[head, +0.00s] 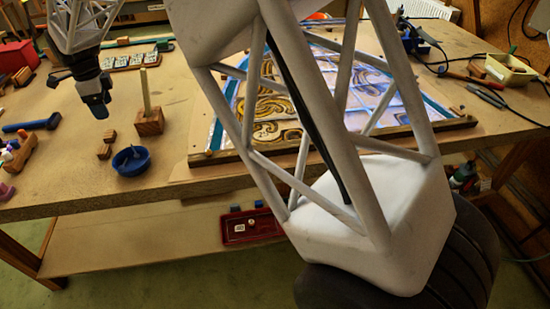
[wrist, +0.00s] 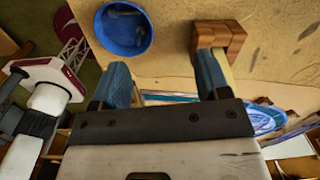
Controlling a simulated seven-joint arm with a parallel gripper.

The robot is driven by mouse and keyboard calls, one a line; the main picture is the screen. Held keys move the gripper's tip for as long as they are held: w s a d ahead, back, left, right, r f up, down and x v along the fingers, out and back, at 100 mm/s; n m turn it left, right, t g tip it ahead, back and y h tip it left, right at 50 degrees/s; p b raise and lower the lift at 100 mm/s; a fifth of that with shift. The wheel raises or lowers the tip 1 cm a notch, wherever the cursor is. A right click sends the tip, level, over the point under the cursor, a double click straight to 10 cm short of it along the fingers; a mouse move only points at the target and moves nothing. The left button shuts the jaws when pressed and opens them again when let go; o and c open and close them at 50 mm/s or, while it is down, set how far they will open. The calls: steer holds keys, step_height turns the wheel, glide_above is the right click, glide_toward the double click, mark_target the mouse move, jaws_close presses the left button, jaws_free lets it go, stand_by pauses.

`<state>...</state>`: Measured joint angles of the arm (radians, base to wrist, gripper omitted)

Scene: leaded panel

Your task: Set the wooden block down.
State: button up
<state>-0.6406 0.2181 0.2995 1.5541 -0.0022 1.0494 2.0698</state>
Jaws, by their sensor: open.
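A brown wooden block (head: 150,122) with a pale upright post stands on the workbench in the head view. In the wrist view, the block (wrist: 218,34) shows just beyond the tip of the right-hand finger, which partly hides the post. Two smaller wooden blocks (head: 104,151) lie on the bench to its left. My gripper (head: 94,100) is above the bench, left of the posted block. In the wrist view its two blue fingers (wrist: 163,78) are apart with nothing held between them. I cannot tell whether the right-hand finger touches the block.
A round blue dish (head: 131,160) sits near the front edge, and it also shows in the wrist view (wrist: 103,38). The leaded panel in its wooden frame (head: 225,157) lies to the right. A blue-handled tool (head: 32,125) lies at left. Some bare bench surrounds the dish.

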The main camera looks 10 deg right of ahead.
steer(key=s+d+r+n, duration=0.2)
steer(key=s+d+r, duration=0.15)
steer(key=d, duration=0.75)
steer(key=s+d+r+n+t, duration=0.1)
steer(key=s+d+r+n, duration=0.3)
steer(key=d, duration=0.6)
steer(key=s+d+r+n, duration=0.1)
steer(key=s+d+r, duration=0.3)
steer(key=d, duration=0.7)
steer(key=s+d+f+n, duration=0.2)
steer(key=s+d, duration=0.4)
steer(key=s, duration=0.3)
steer(key=s+d+f+n+t, duration=0.1)
steer(key=s+d+f+n, duration=0.1)
steer(key=s+d+n, duration=0.2)
steer(key=s+d+f+n, duration=0.2)
steer(key=s+d, duration=0.7)
steer(key=s, duration=0.5)
steer(key=shift+s+d+f+n, duration=0.3)
steer(key=shift+s+n, duration=0.1)
steer(key=shift+n, duration=0.2)
